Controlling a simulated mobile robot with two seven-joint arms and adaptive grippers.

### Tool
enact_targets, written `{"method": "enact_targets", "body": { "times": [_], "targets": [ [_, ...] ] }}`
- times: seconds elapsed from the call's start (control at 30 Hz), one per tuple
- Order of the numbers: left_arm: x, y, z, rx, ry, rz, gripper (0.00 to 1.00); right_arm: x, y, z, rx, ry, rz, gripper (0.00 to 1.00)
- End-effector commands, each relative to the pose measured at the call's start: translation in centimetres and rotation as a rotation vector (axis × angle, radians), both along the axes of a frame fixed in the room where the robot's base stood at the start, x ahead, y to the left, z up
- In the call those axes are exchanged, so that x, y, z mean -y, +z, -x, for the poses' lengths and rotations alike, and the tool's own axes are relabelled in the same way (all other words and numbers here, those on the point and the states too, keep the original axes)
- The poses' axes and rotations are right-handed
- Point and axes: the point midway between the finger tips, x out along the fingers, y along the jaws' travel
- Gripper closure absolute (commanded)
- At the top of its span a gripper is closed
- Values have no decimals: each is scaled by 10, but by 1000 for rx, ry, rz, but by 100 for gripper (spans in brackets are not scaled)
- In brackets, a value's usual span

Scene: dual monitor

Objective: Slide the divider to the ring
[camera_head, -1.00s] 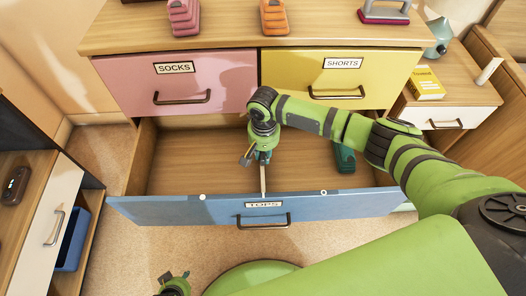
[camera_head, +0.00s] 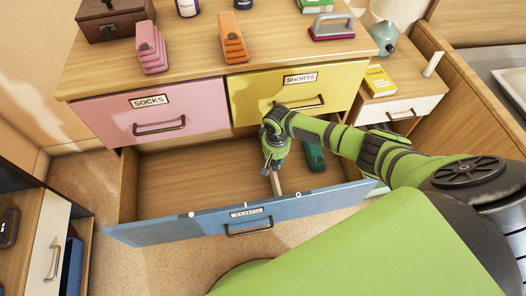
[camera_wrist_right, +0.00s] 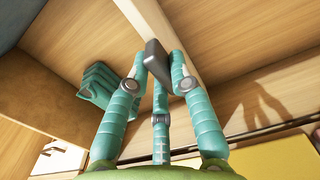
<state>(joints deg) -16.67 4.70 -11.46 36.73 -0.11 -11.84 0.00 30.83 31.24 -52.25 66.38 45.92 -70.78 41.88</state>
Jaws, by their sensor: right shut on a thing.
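The open blue drawer (camera_head: 160,230) labelled TOPS holds a thin wooden divider (camera_head: 276,185), which meets the front panel right of the label. My right gripper (camera_head: 272,168) is over the drawer and shut on the divider. In the right wrist view its teal fingers (camera_wrist_right: 157,72) close around a dark grey block (camera_wrist_right: 157,60) on the divider (camera_wrist_right: 150,22). My left gripper is out of view.
Folded green clothing (camera_head: 313,156) lies in the drawer right of the divider; it also shows in the wrist view (camera_wrist_right: 96,85). The left of the drawer is empty. Closed pink (camera_head: 190,110) and yellow (camera_head: 250,103) drawers are above.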

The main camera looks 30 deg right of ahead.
Motion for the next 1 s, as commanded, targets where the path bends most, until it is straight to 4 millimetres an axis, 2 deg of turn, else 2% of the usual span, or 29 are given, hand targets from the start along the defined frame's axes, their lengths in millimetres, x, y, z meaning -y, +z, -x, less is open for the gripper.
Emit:
{"method": "enact_targets", "body": {
  "times": [0.1, 0.2, 0.43, 0.83, 0.87, 0.9, 1.0],
  "targets": [
    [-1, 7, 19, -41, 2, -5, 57, 19, 2, 7, -5, -5, 4, 100],
    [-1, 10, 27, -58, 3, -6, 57, 31, 1, 10, -5, -4, 4, 100],
    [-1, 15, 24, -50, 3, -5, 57, 47, 0, 14, -3, -1, 2, 100],
    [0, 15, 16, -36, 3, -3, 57, 53, -1, 15, -4, -2, 8, 100],
    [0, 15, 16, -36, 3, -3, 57, 53, -1, 15, -4, -2, 8, 70],
    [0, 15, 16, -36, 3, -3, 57, 53, -1, 15, -4, -2, 9, 54],
    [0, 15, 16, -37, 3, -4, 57, 52, -1, 15, -3, -2, 7, 54]
  ]
}}
